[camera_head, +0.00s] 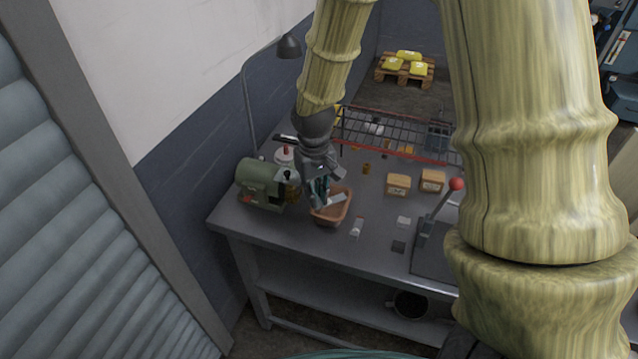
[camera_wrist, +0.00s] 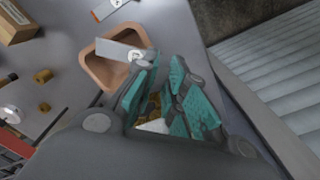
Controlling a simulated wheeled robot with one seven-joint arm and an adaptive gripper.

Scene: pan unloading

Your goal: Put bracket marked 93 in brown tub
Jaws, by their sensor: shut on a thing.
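The brown tub (camera_head: 343,209) stands near the front left of the grey bench; it also shows in the wrist view (camera_wrist: 92,67). My gripper (camera_head: 321,193) is over the tub's left side. In the wrist view, its teal fingers (camera_wrist: 164,62) are shut on a flat grey bracket (camera_wrist: 120,49). The bracket sticks out to the left from the fingertips, across the tub's opening; it also shows in the head view (camera_head: 337,199). It has a small white round label whose number I cannot read. Whether it touches the tub is unclear.
A green machine (camera_head: 258,183) stands close left of the tub. Another labelled piece (camera_head: 357,227) lies to the right of the tub. Two wooden boxes (camera_head: 398,184) (camera_head: 432,180), brass cylinders (camera_wrist: 42,76) and a red-knobbed lever (camera_head: 456,184) are also on the bench. A wire rack (camera_head: 390,133) lines the back.

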